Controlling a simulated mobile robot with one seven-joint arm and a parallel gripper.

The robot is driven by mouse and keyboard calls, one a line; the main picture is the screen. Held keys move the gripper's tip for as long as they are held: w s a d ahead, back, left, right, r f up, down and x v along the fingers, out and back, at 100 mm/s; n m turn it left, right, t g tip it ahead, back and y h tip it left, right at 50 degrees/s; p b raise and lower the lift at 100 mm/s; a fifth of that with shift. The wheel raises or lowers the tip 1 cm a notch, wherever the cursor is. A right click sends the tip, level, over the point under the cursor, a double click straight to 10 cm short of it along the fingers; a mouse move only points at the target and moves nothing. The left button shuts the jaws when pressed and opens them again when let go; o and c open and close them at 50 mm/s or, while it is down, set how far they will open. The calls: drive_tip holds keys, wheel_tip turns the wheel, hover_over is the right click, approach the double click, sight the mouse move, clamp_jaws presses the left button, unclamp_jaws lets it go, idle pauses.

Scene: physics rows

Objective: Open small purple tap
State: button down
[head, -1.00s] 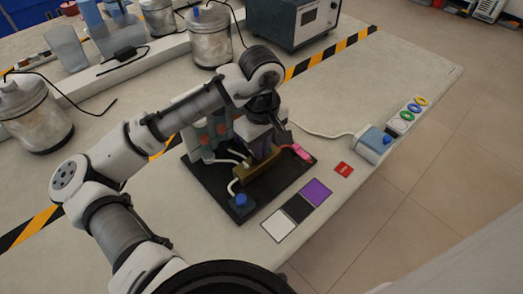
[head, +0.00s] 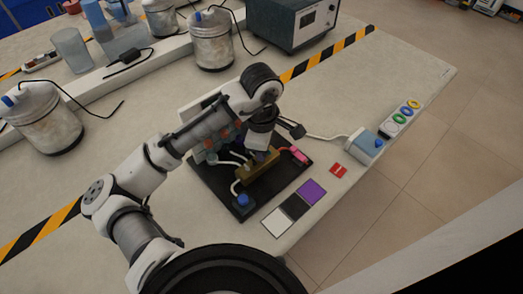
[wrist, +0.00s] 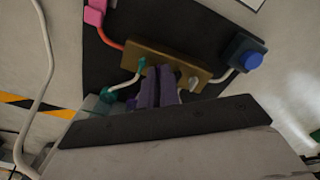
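A brass-coloured manifold block (head: 262,176) sits on a black base plate (head: 220,190); the wrist view shows the block (wrist: 206,70) from above. A teal tap (wrist: 143,63) and a pale tap (wrist: 193,82) stand along it. My gripper (head: 262,154) is low over the block's middle. In the wrist view, two narrow purple pieces, at my gripper (wrist: 159,88), stand close together between those taps. I cannot clearly separate fingers from the small purple tap there. The hand's dark edge hides what lies below, so contact is not clear.
A pink clip-like part (head: 299,156) and a blue knob (head: 242,200) flank the block. White, black and purple squares (head: 312,190) and a red card (head: 339,170) lie in front. A blue-white box (head: 365,144) stands at right. Metal canisters (head: 212,42) stand behind.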

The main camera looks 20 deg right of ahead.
drive_tip(key=n+p, duration=0.2)
drive_tip(key=p, duration=0.1)
drive_tip(key=shift+s+r, duration=0.1)
drive_tip(key=shift+r, duration=0.25)
drive_tip(key=n+p, duration=0.3)
drive_tip(key=shift+p, duration=0.4)
drive_tip(key=shift+n+p, duration=0.4)
drive_tip(key=shift+p, duration=0.05)
drive_tip(key=shift+f+n+b, duration=0.3)
drive_tip(key=shift+f+b, duration=0.1)
drive_tip(key=shift+n, duration=0.3)
drive_tip(key=c, duration=1.9)
unclamp_jaws()
drive_tip(key=shift+c, duration=0.2)
